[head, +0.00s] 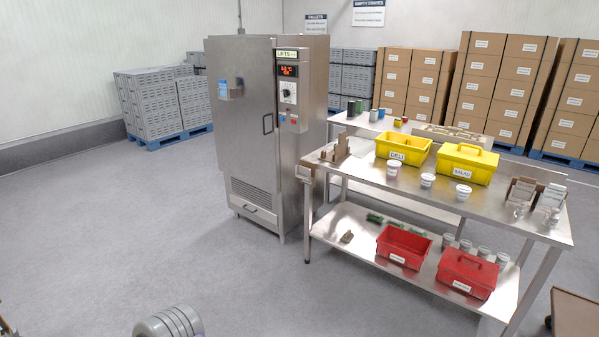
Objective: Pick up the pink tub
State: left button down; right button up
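A small tub with a pale pink body and a white lid (393,169) stands upright on the upper shelf of the steel table (340,172), just in front of the open yellow box labelled DELI. Two more small white-lidded tubs stand to its right, a middle tub (428,181) and a right tub (463,192); their bodies look whiter. Neither of my grippers can be made out in the head view. A grey ribbed rounded part at the bottom edge may be mine, but no fingers show.
The open yellow box (403,147) and a lidded yellow box (467,163) stand behind the tubs. Red boxes (404,247) and several small tubs sit on the lower shelf. A tall steel cabinet (245,130) stands left of the table. The floor in front is clear.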

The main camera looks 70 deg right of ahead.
aim_at(393, 166)
jog(key=z, duration=3.05)
